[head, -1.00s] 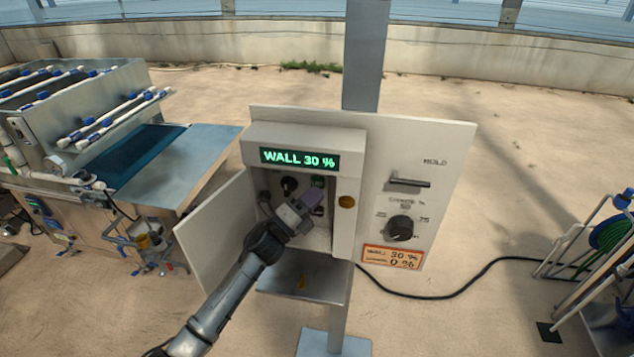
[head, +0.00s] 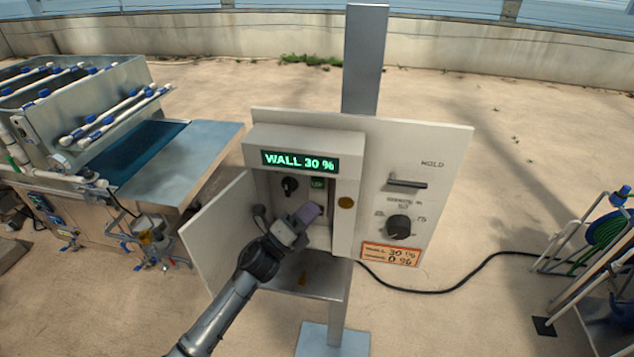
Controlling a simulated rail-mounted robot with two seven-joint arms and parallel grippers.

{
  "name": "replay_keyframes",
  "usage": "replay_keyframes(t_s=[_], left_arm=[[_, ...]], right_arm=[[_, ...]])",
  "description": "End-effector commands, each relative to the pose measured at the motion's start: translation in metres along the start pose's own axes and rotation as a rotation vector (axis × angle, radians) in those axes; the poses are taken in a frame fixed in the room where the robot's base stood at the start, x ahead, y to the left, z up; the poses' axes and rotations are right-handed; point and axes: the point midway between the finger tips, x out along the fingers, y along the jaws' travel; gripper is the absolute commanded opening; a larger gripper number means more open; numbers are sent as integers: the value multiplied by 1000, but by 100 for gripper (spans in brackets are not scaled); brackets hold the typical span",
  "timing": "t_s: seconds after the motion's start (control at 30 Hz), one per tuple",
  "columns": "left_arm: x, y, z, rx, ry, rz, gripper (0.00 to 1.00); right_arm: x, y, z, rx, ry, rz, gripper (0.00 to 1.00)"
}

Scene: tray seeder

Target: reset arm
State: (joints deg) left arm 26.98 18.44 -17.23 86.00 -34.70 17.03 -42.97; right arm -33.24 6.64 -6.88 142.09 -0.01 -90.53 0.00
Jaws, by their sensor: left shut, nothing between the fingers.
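The control box (head: 352,150) is mounted on a grey post, with its door (head: 217,228) swung open to the left. Its green display (head: 299,162) reads "WALL 30 %". Inside the open compartment I see a black knob (head: 290,186) and a small green-lit part (head: 317,183). My left gripper (head: 309,213) is shut and empty in front of the lower part of the compartment, hiding some of the inside. I cannot tell whether it touches anything. My right gripper is not in view.
The panel at right carries a horizontal handle (head: 407,184), a black dial (head: 398,227) and an orange label (head: 390,254). A shelf (head: 325,277) sits below the box. The seeder machine (head: 150,165) stands at left, a hose cart (head: 600,255) at right. A black cable (head: 440,291) crosses the floor.

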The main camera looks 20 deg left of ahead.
Motion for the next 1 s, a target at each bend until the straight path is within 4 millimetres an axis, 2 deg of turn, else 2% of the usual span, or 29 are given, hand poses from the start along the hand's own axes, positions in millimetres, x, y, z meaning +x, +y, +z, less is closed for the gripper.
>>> replay_keyframes(t_s=[0.47, 0.63, 0.77, 0.87, 0.97, 1.0], left_arm=[[-2, 1, -1, -8, -6, 5, 0], [-21, 13, -8, -119, -89, 67, 0], [-59, 32, -22, -313, -236, 181, 0], [-103, 48, -37, -512, -390, 301, 0], [-158, 63, -59, -726, -566, 444, 0], [-182, 67, -69, -811, -641, 506, 0]], right_arm=[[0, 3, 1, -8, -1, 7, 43], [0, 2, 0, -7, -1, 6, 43], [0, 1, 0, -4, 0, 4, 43], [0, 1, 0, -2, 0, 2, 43], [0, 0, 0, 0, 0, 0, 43], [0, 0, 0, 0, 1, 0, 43]])
